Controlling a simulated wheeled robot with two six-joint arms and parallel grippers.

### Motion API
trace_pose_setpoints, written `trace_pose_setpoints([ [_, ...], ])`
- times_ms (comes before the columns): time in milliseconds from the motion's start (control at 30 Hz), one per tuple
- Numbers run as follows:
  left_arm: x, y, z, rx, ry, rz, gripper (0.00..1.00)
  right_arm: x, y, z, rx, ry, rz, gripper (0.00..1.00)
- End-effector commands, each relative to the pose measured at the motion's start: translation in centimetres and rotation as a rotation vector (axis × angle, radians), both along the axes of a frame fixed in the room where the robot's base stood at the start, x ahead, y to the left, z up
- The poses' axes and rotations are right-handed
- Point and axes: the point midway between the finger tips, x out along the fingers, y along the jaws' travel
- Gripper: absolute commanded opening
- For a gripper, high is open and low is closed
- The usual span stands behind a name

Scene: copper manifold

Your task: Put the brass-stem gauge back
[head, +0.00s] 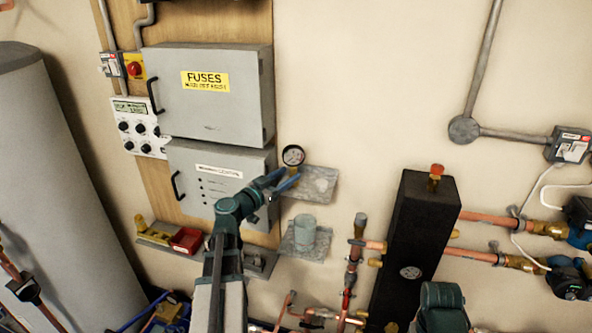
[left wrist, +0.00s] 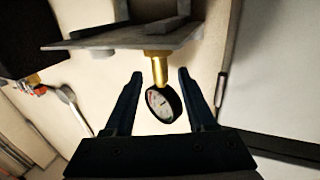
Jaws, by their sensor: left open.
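The brass-stem gauge (head: 293,155) has a round black-rimmed dial and stands dial up on the upper grey wall shelf (head: 322,184). In the left wrist view, which is turned over, the gauge (left wrist: 163,103) hangs dial down from its brass stem at the shelf (left wrist: 125,40). My left gripper (head: 288,183) is open at the shelf's left side. In the left wrist view its fingers (left wrist: 160,73) lie on either side of the gauge and stem, with a gap on both sides.
A lower shelf (head: 290,247) holds a grey cylinder (head: 304,228). Grey fuse boxes (head: 215,110) are left of the gauge. A black manifold block (head: 415,220) with copper pipes and a dial stands at right. Red and yellow bins (head: 186,240) sit on a low left shelf.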

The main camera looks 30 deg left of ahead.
Motion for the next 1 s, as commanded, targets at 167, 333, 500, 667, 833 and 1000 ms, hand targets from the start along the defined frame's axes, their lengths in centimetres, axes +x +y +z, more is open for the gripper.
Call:
trace_pose_setpoints([
  [167, -3.4, 0.4, 0.0, 0.000, 0.000, 0.003, 0.56, 0.0, 0.0, 0.0, 0.000, 0.000, 0.000, 0.47],
  [333, -5.0, 0.7, 0.0, 0.000, 0.000, 0.001, 0.56, 0.0, 0.0, 0.0, 0.000, 0.000, 0.000, 0.47],
  [500, -5.5, 0.9, 0.0, 0.000, 0.000, 0.000, 0.56, 0.0, 0.0, 0.0, 0.000, 0.000, 0.000, 0.47],
  [667, -5.5, 0.9, 0.0, 0.000, 0.000, 0.000, 0.56, 0.0, 0.0, 0.0, 0.000, 0.000, 0.000, 0.47],
  [833, -5.4, 0.9, 0.0, 0.000, 0.000, 0.000, 0.56, 0.0, 0.0, 0.0, 0.000, 0.000, 0.000, 0.47],
  [1000, -5.4, 0.9, 0.0, 0.000, 0.000, 0.000, 0.56, 0.0, 0.0, 0.0, 0.000, 0.000, 0.000, 0.47],
])
